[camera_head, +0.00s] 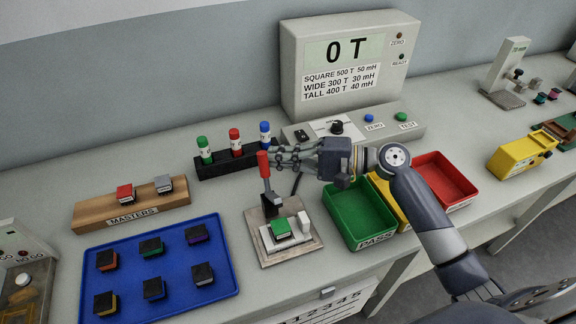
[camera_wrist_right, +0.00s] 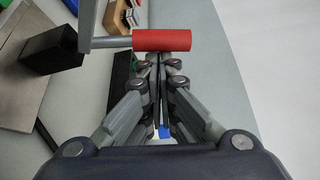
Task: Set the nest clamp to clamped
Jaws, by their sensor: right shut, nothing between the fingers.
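The nest clamp stands on a pale square plate (camera_head: 262,250) at the front middle of the bench. Its lever with a red handle (camera_head: 263,165) points up, nearly upright, above a dark clamp block (camera_head: 272,205). A green-topped part (camera_head: 280,229) sits in the nest beside a white block. My right gripper (camera_head: 276,156) is shut and empty, its fingertips just right of the red handle. In the right wrist view the red handle (camera_wrist_right: 162,40) lies across just beyond the closed fingertips (camera_wrist_right: 160,62); I cannot tell whether they touch. My left gripper is not in view.
A black rack (camera_head: 220,168) with green, red and blue bottles stands behind the clamp. A blue tray (camera_head: 190,308) of parts lies left. Green (camera_head: 362,240), yellow and red (camera_head: 460,187) bins stand right, partly under my right arm. A meter (camera_head: 350,95) stands behind.

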